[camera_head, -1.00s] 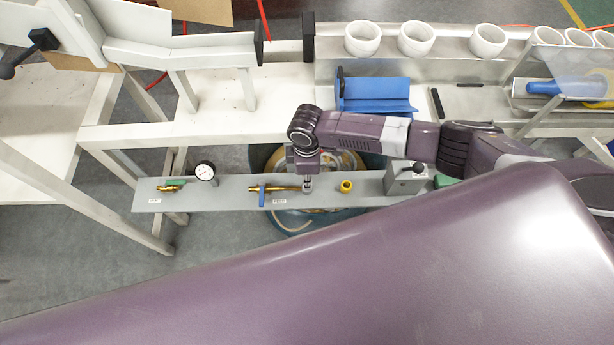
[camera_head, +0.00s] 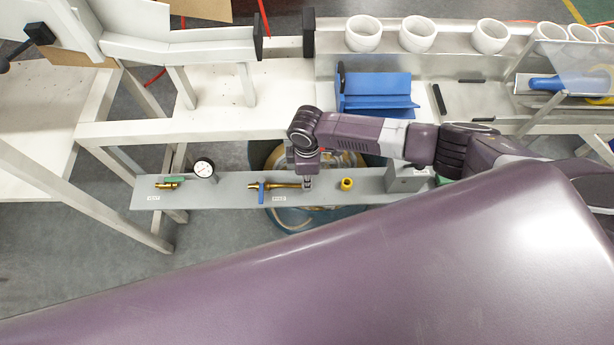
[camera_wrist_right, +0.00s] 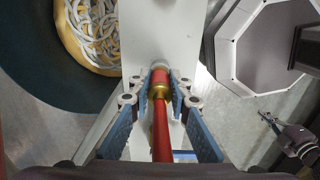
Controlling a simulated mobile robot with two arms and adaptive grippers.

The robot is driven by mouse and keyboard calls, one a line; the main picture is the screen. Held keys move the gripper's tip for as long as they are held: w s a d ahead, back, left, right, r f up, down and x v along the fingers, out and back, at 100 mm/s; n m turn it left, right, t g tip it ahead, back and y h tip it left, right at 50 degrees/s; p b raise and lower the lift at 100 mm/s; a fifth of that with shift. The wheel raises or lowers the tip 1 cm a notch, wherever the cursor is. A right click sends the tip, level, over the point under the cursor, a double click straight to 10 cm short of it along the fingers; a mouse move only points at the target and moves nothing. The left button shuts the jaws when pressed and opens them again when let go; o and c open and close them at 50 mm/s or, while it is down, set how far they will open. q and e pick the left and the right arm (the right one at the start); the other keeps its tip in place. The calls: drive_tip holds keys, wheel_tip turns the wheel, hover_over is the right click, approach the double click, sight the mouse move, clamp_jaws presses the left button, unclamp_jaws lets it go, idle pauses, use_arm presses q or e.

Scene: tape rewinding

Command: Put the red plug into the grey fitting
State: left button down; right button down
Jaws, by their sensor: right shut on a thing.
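My right gripper (camera_wrist_right: 160,88) is shut on the red plug (camera_wrist_right: 160,78), which has a brass collar and a red hose (camera_wrist_right: 162,132) trailing toward the camera. The plug's front end meets the grey fitting (camera_wrist_right: 159,65); how deep it sits cannot be seen. In the head view my right gripper (camera_head: 307,180) is low over the grey shelf, at the right end of the brass valve with the blue handle (camera_head: 262,192). The plug is not clear there. A small purple gripper with dark fingers (camera_wrist_right: 268,119) shows at the right of the wrist view, apparently my left one; its opening is unclear.
The narrow grey shelf (camera_head: 225,192) also carries a gauge (camera_head: 203,168), a green-handled valve (camera_head: 171,182), a yellow fitting (camera_head: 347,184) and a grey box (camera_head: 404,180). A blue tub with hose (camera_head: 293,220) stands below. A white bench (camera_head: 210,115) runs behind.

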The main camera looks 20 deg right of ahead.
drive_tip(key=shift+f, duration=0.1)
drive_tip(key=c, duration=1.7)
unclamp_jaws()
wheel_tip(320, 180, up, 12)
